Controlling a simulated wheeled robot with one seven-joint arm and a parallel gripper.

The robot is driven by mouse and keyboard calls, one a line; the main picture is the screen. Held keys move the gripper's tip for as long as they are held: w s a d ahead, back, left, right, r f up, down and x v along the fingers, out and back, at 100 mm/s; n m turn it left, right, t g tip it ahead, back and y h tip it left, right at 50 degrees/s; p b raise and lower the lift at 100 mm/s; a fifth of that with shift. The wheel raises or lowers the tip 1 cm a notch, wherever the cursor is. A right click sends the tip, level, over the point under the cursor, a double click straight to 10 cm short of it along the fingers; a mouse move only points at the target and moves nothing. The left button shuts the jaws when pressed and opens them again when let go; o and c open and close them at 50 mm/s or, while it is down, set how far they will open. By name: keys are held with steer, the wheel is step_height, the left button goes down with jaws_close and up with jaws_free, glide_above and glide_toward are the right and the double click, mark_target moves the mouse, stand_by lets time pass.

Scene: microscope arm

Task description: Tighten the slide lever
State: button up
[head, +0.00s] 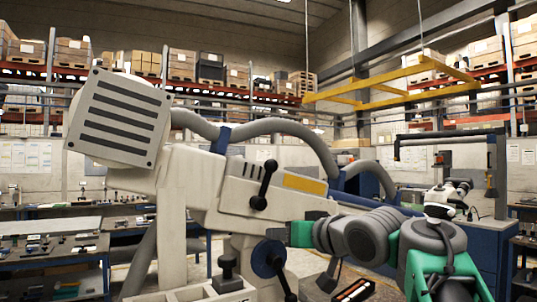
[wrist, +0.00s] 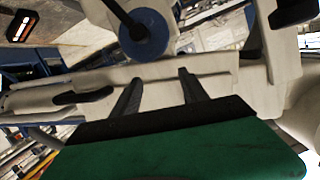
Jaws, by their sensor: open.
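The cream microscope arm (head: 200,190) fills the middle of the head view. A black lever with knobbed ends (head: 263,186) stands tilted on its side. Lower down, a blue disc (head: 268,258) carries another black lever (head: 283,280). I cannot tell from markings which is the slide lever. My gripper (head: 284,236) reaches in from the right, just above the blue disc and below the upper lever; its fingers are partly hidden. In the wrist view my gripper (wrist: 157,76) is open, its two dark fingers apart with no lever between them. The blue disc (wrist: 150,35) shows beyond them.
A large slotted cream head (head: 118,117) and a grey hose (head: 260,126) stand close around the arm. A black knob (head: 227,275) sits low in front. Workbenches (head: 55,260) lie left, and a yellow frame (head: 390,82) hangs above.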

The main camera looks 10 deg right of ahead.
mark_target(276, 167)
steer(key=r+n+y, duration=0.1)
steer(key=r, duration=0.4)
steer(key=s+r+n+t+y+p, duration=0.1)
steer(key=r, duration=0.4)
steer(key=s+r+n+y, duration=0.1)
steer(key=r, duration=0.4)
steer(key=shift+s+t+p, duration=0.15)
steer(key=shift+t+p, duration=0.15)
steer(key=shift+p, duration=0.05)
steer(key=p+x, duration=0.1)
steer(key=x, duration=0.6)
steer(key=shift+f+p, duration=0.1)
steer(key=shift+p, duration=0.3)
steer(key=shift+c, duration=0.5)
jaws_close()
